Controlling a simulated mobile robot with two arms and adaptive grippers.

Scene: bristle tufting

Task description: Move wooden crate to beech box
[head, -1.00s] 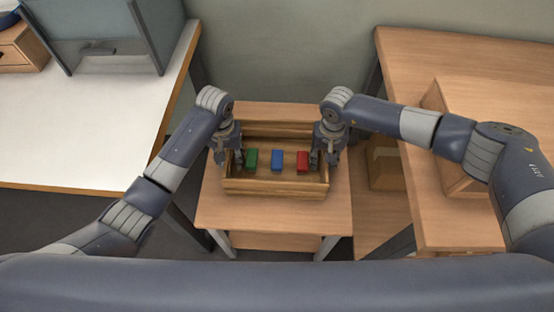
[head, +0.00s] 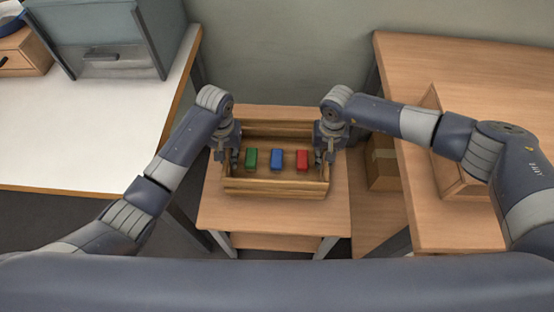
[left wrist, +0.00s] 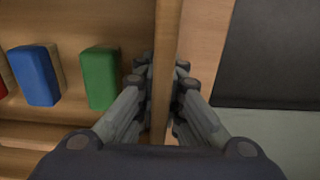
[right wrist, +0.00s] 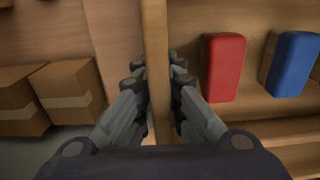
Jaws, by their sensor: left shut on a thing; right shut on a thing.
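The wooden crate (head: 275,188) is an open tray over the small table, holding a green block (head: 251,158), a blue block (head: 276,160) and a red block (head: 302,160). My left gripper (head: 222,156) is shut on the crate's left wall, which runs between its fingers in the left wrist view (left wrist: 165,85). My right gripper (head: 327,155) is shut on the right wall, also between the fingers in the right wrist view (right wrist: 157,80). The crate looks level. A pale wooden box (head: 428,105), possibly the beech box, stands on the right table, partly hidden by my right arm.
The small table (head: 275,217) is under the crate. The right wooden table (head: 480,60) has bare room at the back. A white table (head: 90,140) with a grey cabinet (head: 105,60) and a drawer box (head: 25,58) is at left. Cardboard boxes (right wrist: 68,92) sit low at right.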

